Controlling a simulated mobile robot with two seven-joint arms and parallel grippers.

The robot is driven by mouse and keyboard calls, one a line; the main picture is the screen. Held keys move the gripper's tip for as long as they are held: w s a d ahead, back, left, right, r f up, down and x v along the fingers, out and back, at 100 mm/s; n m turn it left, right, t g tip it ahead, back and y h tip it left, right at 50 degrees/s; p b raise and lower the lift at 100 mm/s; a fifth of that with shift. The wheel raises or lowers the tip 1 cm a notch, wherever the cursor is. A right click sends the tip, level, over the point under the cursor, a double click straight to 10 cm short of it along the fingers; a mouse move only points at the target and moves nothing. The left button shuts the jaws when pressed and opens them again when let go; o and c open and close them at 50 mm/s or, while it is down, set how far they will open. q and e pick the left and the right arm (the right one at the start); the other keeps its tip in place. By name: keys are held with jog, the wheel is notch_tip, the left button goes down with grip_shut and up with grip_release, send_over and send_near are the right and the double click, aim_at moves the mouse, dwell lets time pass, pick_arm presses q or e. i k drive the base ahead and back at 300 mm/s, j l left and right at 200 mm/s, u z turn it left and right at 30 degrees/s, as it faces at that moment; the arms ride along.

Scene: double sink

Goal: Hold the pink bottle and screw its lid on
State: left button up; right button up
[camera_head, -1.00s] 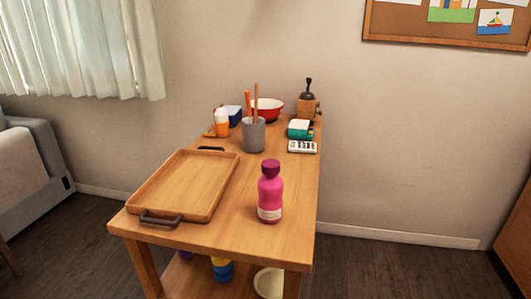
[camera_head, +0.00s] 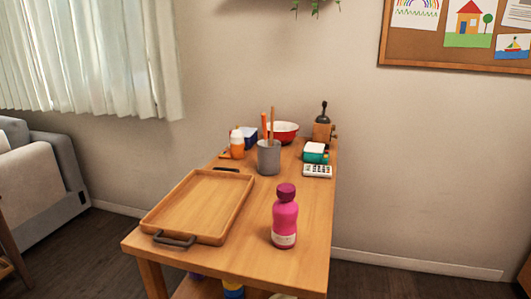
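The pink bottle (camera_head: 285,222) stands upright near the front right of the wooden table (camera_head: 255,262). Its dark magenta lid (camera_head: 286,191) sits on top of the bottle; I cannot tell how tightly it is on. A pale label wraps the lower part of the bottle. Neither of my grippers shows in the head view, and nothing touches the bottle.
A wooden tray (camera_head: 151,224) with dark handles lies left of the bottle. Bare tabletop surrounds the bottle.

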aim_at(284, 214)
jog(key=i+l+u, duration=0.1)
jog(key=l+u, duration=0.35)
jog(key=l, duration=0.5)
jog(key=k+l+u, duration=0.1)
jog(key=l+u, duration=0.35)
jog(key=l, duration=0.5)
